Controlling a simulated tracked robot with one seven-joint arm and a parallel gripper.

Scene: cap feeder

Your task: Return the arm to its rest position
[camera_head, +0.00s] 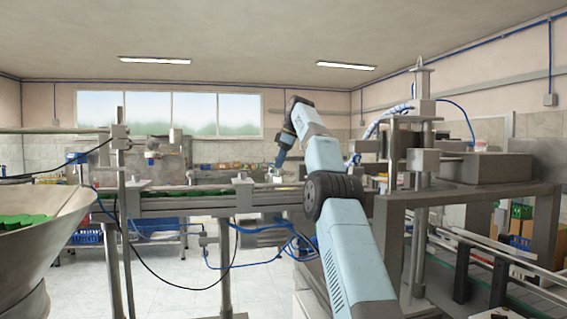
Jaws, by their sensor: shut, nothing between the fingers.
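My arm (345,245) rises from the bottom middle-right, bends at a dark joint, and reaches away from the camera. Its far end folds downward. My gripper (275,176) is small and distant at the end of the arm, beside the far end of the conveyor. It looks shut, and I see nothing held in it. The fingertips are too small to make out well.
A conveyor with green caps (190,193) runs across the middle. A large hopper bowl (60,215) stands at the left. A metal press frame (420,170) stands close on the arm's right. Blue hoses (295,245) hang below the conveyor.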

